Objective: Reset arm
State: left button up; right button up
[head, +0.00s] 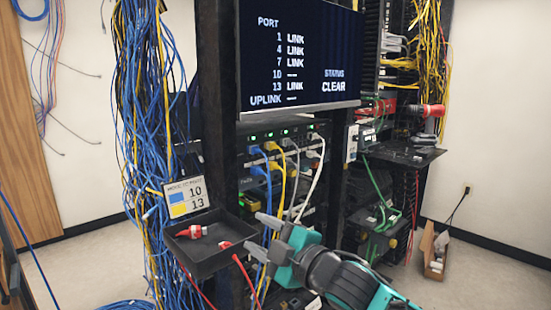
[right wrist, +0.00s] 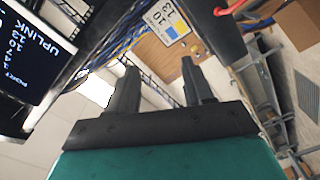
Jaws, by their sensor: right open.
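My right gripper (head: 254,233) reaches in from the lower right of the head view. It is open, with its two grey fingers apart and nothing visible between them. It is in front of the rack, just right of the black tray (head: 208,263). In the right wrist view the two dark fingers (right wrist: 160,68) are spread and empty. My left gripper is in neither view.
Cables plug into the rack's patch panel (head: 280,150), under a screen (head: 300,55) reading CLEAR. The tray holds red connectors (head: 192,231). A card (head: 187,197) reads 10 and 13. Blue cables (head: 140,120) hang left. A red-and-black tool (head: 425,112) lies on the right shelf.

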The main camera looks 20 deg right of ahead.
jog(key=s+f+m+g+h, duration=0.1)
jog(key=s+f+m, duration=0.2)
jog(key=f, duration=0.5)
jog(key=s+f+m+g+h, duration=0.1)
jog(key=s+f+m, duration=0.2)
jog(key=f, duration=0.5)
jog(key=s+f+m+g+h, duration=0.2)
jog(key=s+f+m+g, duration=0.2)
jog(key=s+f, duration=1.2)
jog(key=a+f+m, duration=0.1)
jog(key=m, duration=0.2)
jog(key=shift+s, duration=0.3)
